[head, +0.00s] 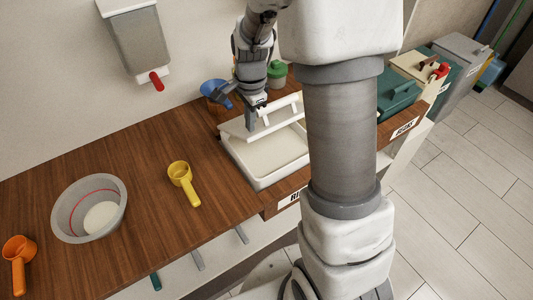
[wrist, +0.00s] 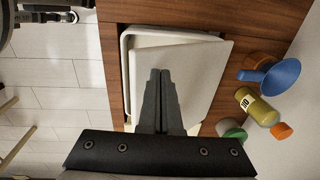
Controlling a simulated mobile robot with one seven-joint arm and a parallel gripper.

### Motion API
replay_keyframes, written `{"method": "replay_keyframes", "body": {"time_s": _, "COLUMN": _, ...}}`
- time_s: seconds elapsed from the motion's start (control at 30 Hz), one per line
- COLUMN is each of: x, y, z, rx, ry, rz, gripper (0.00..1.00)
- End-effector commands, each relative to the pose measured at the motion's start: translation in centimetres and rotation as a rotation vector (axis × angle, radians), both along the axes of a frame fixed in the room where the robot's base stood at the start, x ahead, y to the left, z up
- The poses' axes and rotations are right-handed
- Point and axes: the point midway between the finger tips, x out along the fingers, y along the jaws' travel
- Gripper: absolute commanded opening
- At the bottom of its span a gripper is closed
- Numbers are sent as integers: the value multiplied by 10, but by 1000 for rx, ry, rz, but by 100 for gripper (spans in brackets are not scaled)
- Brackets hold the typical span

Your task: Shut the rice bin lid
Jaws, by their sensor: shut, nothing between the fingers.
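The white rice bin (head: 262,182) is set into the wooden counter, and its pale inside shows from above. My gripper (head: 250,126) is shut and empty, pointing down at the left part of the lid. In the wrist view the shut fingers (wrist: 160,74) lie in front of the white lid (wrist: 200,75), with the bin's rim (wrist: 126,70) showing at left. I cannot tell whether the fingers touch the lid.
A blue funnel (head: 213,87) and a green-lidded jar (head: 277,74) stand behind the bin. A bottle (wrist: 258,107) shows in the wrist view. A yellow scoop (head: 181,174) and grey bowl (head: 73,222) sit left on the counter. Teal bins (head: 398,94) stand at right.

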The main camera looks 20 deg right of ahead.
Motion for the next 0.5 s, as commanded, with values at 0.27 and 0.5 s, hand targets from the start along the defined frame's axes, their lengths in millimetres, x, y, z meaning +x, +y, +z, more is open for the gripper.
{"method": "replay_keyframes", "body": {"time_s": 0.27, "x": -17, "y": -3, "z": 18, "rx": 0, "ry": -1, "rz": -1, "gripper": 0}}
{"method": "replay_keyframes", "body": {"time_s": 0.5, "x": -29, "y": -5, "z": 28, "rx": 0, "ry": -1, "rz": 0, "gripper": 0}}
